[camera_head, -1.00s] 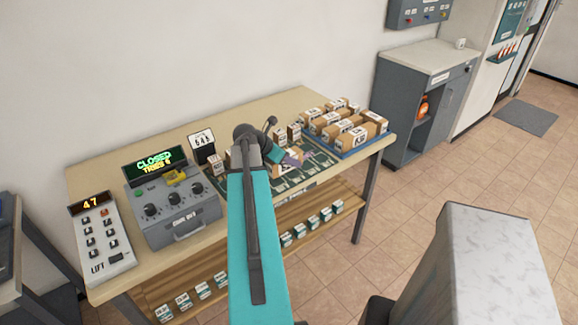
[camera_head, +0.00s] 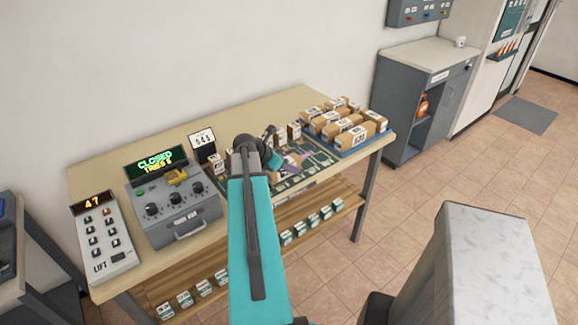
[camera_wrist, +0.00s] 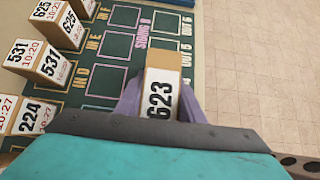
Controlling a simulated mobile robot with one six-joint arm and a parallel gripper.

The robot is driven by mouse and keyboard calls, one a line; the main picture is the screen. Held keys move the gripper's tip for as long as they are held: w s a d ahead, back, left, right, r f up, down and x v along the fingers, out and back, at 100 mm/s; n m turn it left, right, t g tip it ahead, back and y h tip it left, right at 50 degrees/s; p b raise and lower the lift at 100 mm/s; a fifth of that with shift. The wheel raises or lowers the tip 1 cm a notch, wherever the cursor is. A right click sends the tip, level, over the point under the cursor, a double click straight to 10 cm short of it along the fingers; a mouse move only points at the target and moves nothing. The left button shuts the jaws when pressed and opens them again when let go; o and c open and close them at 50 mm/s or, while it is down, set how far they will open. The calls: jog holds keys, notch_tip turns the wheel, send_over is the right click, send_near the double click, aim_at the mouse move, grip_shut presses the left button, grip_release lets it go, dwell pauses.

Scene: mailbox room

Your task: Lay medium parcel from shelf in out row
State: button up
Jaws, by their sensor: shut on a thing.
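My gripper (camera_wrist: 161,100) is shut on a brown parcel with a white label reading 623 (camera_wrist: 161,75), its purple fingers on either side. In the wrist view the parcel is over the green mat (camera_wrist: 108,47), in line with the slots beside the OUT 5 and OUT 6 lettering. I cannot tell whether it touches the mat. In the head view my gripper (camera_head: 287,163) is over the mat (camera_head: 318,156) on the table, and the arm partly hides the parcel. The lower shelf (camera_head: 270,240) holds several small boxes.
Several parcels, including 531 (camera_wrist: 33,60) and 224 (camera_wrist: 28,115), stand on the mat's left side. A blue tray (camera_head: 364,147) of brown parcels is at the table's right end. A grey console (camera_head: 178,205) reading CLOSED and a LIFT keypad (camera_head: 103,240) stand at left.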

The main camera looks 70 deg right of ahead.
jog(key=shift+f, duration=0.15)
jog(key=o, duration=1.3)
jog(key=shift+b+v, duration=1.1)
jog(key=shift+v, duration=5)
jog(key=shift+s, duration=0.1)
jog(key=shift+s, duration=0.15)
